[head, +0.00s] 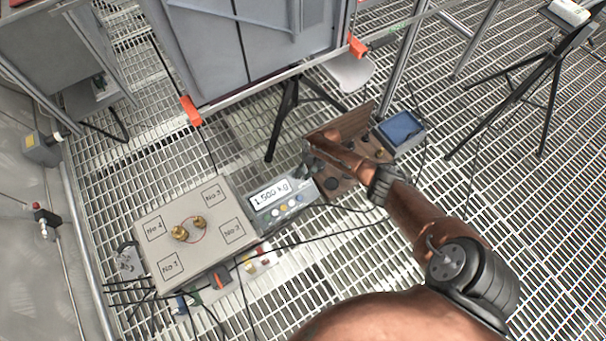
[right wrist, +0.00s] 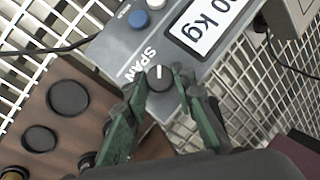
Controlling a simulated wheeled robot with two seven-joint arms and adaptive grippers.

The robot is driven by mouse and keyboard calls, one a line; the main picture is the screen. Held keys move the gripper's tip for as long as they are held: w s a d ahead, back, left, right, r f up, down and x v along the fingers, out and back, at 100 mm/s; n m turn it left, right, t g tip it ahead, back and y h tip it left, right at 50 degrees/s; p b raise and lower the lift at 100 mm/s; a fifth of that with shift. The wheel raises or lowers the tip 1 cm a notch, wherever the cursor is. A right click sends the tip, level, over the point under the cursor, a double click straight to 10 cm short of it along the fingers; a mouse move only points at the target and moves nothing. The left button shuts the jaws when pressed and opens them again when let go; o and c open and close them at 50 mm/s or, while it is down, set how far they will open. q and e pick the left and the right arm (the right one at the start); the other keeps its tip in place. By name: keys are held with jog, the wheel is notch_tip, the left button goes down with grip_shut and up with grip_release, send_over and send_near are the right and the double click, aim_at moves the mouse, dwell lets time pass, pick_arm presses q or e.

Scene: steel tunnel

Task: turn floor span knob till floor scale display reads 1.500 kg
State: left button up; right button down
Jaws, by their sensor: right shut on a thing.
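The floor scale display (head: 270,194) is a grey box on the grating and reads 1.500 kg. Its end digits, "0 kg", show in the right wrist view (right wrist: 207,22). The floor span knob (right wrist: 160,76) is small, round and black with a white mark, beside the word SPAN. My right gripper (right wrist: 160,84) is shut on the knob, one dark green finger on each side. In the head view the knob is too small or hidden to make out at the display's right end. My left gripper is not in view.
A scale platform (head: 196,238) with brass weights (head: 180,233) stands left of the display. A brown wooden case (head: 340,125) lies close on the right, partly behind my arm. Black cables cross the grating. A blue-topped box (head: 401,128) stands beyond the case.

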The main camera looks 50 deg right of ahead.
jog(key=shift+s+a+f, duration=0.1)
jog(key=c, duration=1.6)
grip_release()
jog(key=v, duration=1.2)
